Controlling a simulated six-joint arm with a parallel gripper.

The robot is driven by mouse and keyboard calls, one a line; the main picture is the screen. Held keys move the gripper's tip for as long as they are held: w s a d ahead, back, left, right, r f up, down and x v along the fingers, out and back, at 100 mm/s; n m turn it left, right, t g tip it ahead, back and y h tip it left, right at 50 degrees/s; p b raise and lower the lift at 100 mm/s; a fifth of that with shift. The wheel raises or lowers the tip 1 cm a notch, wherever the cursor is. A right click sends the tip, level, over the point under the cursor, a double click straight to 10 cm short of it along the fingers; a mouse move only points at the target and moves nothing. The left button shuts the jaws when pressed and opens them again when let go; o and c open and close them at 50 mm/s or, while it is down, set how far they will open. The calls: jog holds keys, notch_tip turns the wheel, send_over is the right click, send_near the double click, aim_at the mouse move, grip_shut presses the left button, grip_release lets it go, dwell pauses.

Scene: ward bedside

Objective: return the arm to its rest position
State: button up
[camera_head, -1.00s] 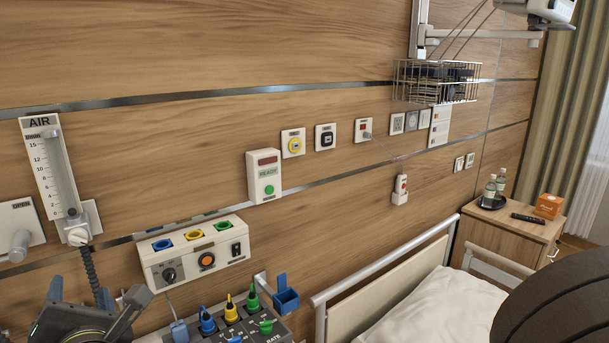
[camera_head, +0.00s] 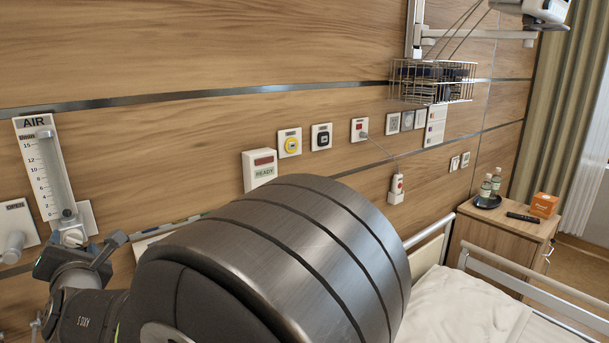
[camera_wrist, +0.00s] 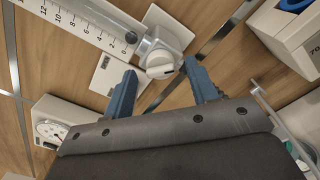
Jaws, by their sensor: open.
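My gripper (camera_head: 82,248) is at the lower left of the head view, close below the AIR flowmeter (camera_head: 45,165) on the wall. In the wrist view, my gripper (camera_wrist: 158,78) shows two blue fingers spread apart with nothing between them. The flowmeter's valve knob (camera_wrist: 160,66) appears beyond the fingers; I cannot tell the exact distance to it. A large dark cylindrical link of my own arm fills the lower middle of the head view. It hides most of the wall box with coloured sockets and the equipment below it.
A white OPEN plate with a lever (camera_head: 14,243) is at the far left. A READY box (camera_head: 260,168) is just above my arm link. A bed (camera_head: 450,305) and bedside cabinet (camera_head: 500,245) stand at right. A wire basket (camera_head: 432,80) hangs above. A gauge (camera_wrist: 55,130) shows in the wrist view.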

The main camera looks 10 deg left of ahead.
jog(key=shift+w+a, duration=0.35)
jog(key=shift+w, duration=0.05)
jog(key=n, duration=0.2)
jog(key=shift+s+n, duration=0.1)
jog(key=shift+n, duration=0.2)
jog(key=shift+s+d+n, duration=0.25)
jog(key=shift+n, duration=0.05)
jog(key=v, duration=1.6)
jog(key=shift+r, duration=0.1)
jog(key=x, duration=1.6)
jog(key=shift+w+a, duration=0.2)
jog(key=shift+w, duration=0.05)
jog(key=shift+s+d, duration=0.1)
